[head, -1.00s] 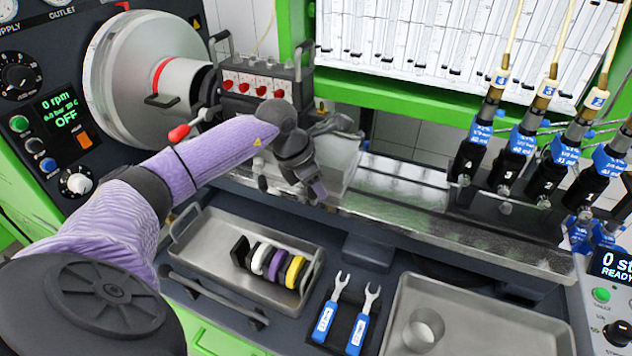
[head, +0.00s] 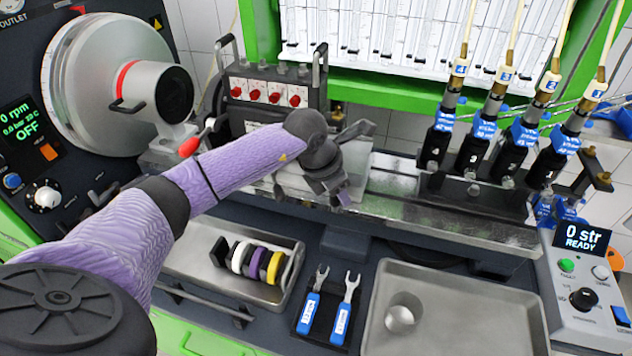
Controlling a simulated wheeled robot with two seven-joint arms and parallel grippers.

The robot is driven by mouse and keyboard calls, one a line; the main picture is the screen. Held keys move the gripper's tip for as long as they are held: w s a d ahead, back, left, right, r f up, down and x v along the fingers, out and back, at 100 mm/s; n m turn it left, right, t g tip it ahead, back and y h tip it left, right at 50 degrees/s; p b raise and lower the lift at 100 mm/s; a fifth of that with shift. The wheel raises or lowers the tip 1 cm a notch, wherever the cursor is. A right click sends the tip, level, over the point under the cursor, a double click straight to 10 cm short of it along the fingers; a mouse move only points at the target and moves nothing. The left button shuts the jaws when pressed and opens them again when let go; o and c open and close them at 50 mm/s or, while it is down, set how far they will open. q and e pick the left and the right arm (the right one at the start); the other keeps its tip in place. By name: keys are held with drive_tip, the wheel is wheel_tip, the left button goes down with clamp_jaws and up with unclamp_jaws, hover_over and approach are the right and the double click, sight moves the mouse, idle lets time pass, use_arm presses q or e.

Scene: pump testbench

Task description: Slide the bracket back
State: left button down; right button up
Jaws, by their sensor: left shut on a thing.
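The bracket (head: 356,166) is a pale metal carriage on the bench rail (head: 415,205). It carries the dark pump block (head: 268,94) with red caps and two upright handles. A red-knobbed lever (head: 190,147) sticks out at its left. My left gripper (head: 340,198) is at the front of the bracket, low near the rail, and is shut on it. My forearm and wrist hide the middle of the bracket and the exact grip. A gap shows between the pump block and the drive head (head: 155,95) on the left. My right gripper is not in view.
Injectors with blue tags (head: 485,145) stand over the rail's right part. The rail between them and the bracket is clear. In front are a tray with coloured rings (head: 205,250), two blue-handled wrenches (head: 325,312) and a tray with a beaker (head: 450,300).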

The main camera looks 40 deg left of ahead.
use_arm(q)
drive_tip(key=shift+c, duration=2)
unclamp_jaws()
drive_tip(key=p+v, duration=0.1)
drive_tip(key=v, duration=0.9)
drive_tip(key=shift+f, duration=0.1)
